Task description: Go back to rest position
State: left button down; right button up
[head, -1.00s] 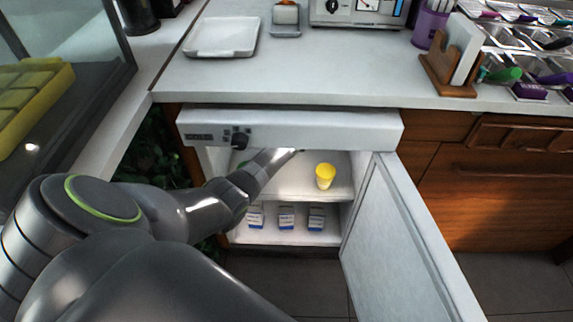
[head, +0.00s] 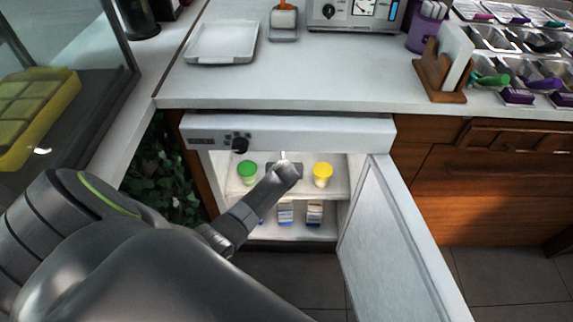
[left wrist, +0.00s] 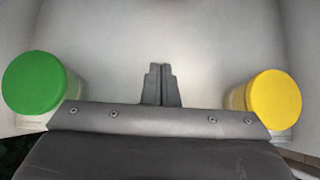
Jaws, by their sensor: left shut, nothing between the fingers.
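My left arm reaches in from the left, and its gripper (head: 284,157) is at the upper shelf of the open cabinet. In the left wrist view, the left gripper's fingers (left wrist: 161,85) are together with nothing between them. A green-lidded cup (head: 247,172) stands to its left and a yellow-lidded cup (head: 322,174) to its right. In the left wrist view, the green lid (left wrist: 43,83) and the yellow lid (left wrist: 273,97) lie on either side of the fingers, apart from them. My right gripper is not in view.
The cabinet door (head: 393,245) stands open on the right. Small boxes (head: 314,213) sit on the lower shelf, partly hidden by my arm. The counter (head: 300,82) above holds a white tray (head: 222,43), a wooden holder (head: 442,80) and topping bins.

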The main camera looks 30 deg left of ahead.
pick_arm(q)
jog(key=shift+s+d, duration=0.1)
jog(key=shift+s, duration=0.05)
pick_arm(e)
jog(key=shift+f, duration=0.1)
pick_arm(q)
jog(key=shift+s, duration=0.1)
